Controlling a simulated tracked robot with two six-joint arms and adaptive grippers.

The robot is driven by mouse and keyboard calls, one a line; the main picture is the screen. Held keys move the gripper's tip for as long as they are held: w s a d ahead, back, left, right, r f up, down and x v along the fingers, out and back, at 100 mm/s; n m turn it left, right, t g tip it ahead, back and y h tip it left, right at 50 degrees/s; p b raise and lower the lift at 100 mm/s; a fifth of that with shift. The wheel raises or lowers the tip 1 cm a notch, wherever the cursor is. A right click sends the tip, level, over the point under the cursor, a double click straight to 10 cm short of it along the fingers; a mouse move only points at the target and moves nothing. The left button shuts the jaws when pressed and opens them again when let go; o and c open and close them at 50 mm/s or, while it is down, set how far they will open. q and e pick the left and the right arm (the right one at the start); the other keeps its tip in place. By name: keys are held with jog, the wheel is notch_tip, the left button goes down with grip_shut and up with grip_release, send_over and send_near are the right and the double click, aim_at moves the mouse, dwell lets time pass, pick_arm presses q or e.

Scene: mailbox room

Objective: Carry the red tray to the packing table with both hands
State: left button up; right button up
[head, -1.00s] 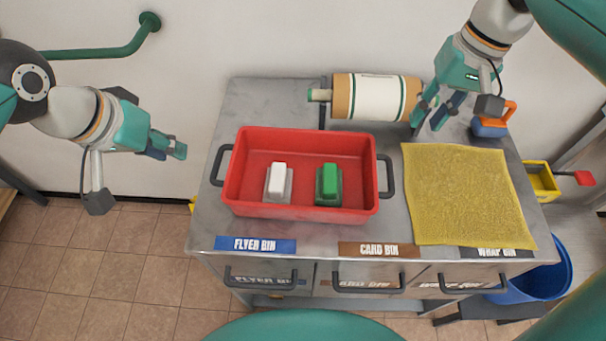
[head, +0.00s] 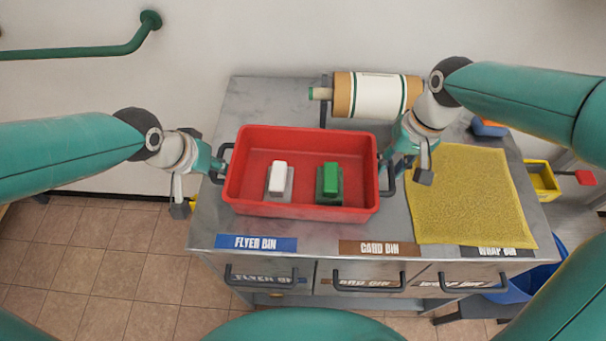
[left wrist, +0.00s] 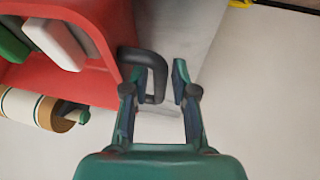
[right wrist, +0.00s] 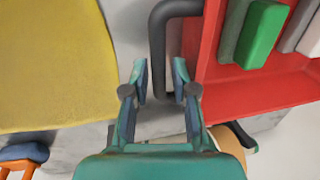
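The red tray (head: 300,211) sits flat on the grey metal worktop, with a dark handle at each end. It holds a white block (head: 278,178) and a green block (head: 330,180) on grey bases. My left gripper (head: 221,163) is open at the left handle; in the left wrist view the handle (left wrist: 159,72) lies between its fingertips (left wrist: 153,82). My right gripper (head: 386,166) is open at the right handle; in the right wrist view the handle bar (right wrist: 157,50) lies between its fingertips (right wrist: 160,82). No surface is identifiable as the packing table.
The worktop (head: 265,105) has labelled bin drawers at its front. A green rail (head: 90,52) is on the wall. A blue bucket (head: 535,277) stands at right.

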pick_arm(q)
jog(key=shift+w+d+f, duration=0.1)
jog(key=shift+w+f, duration=0.05)
jog(key=shift+f, duration=0.3)
pick_arm(e)
jog(key=shift+a+f, duration=0.1)
jog(key=shift+f, duration=0.35)
pick_arm(q)
grip_shut()
pick_arm(e)
grip_shut()
pick_arm(q)
jog(key=shift+r, duration=0.1)
pick_arm(e)
jog(key=shift+r, duration=0.1)
